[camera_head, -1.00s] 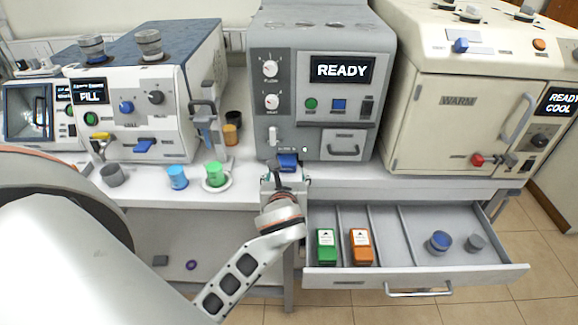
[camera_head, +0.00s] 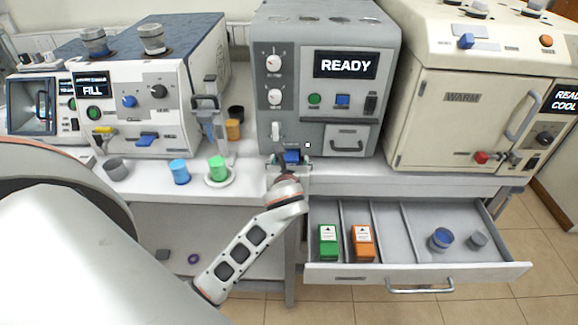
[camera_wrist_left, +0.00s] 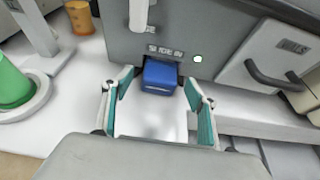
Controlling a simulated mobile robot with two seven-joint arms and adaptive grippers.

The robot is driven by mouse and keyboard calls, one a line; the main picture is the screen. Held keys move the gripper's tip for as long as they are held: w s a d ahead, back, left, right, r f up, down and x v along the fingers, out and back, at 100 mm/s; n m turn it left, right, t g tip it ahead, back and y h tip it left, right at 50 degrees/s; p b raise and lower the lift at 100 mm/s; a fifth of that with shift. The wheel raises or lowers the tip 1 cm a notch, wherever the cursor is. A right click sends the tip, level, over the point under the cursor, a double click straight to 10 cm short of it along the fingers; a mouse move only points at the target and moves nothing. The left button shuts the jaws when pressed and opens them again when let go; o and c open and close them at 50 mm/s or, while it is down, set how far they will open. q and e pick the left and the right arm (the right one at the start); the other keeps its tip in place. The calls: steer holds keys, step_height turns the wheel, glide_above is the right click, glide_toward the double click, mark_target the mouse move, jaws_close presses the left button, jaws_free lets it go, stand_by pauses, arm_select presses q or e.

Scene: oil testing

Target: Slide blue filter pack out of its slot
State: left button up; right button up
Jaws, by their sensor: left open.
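The blue filter pack (camera_wrist_left: 160,76) sits in a slot low on the front of the grey machine (camera_wrist_left: 185,28), with its blue front face showing. It also shows in the head view (camera_head: 292,156), just beyond my left gripper. My left gripper (camera_wrist_left: 158,96) is open, its teal-padded fingers on either side of the space in front of the pack. The fingertips are close to the pack's left and right sides; I cannot tell whether they touch it. In the head view the gripper (camera_head: 289,165) is partly hidden by its own wrist. My right gripper is not in view.
An open drawer (camera_head: 480,270) below the bench holds a green pack (camera_head: 328,242), an orange pack (camera_head: 363,243) and a blue round item (camera_head: 440,240). A green cup (camera_head: 217,168) on a white dish and a blue cup (camera_head: 180,172) stand left of the gripper.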

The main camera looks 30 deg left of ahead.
arm_select(q)
steer(key=shift+w+a+f, duration=0.3)
steer(key=shift+w+a, duration=0.05)
steer(key=shift+w, duration=0.2)
steer(key=c, duration=1.3)
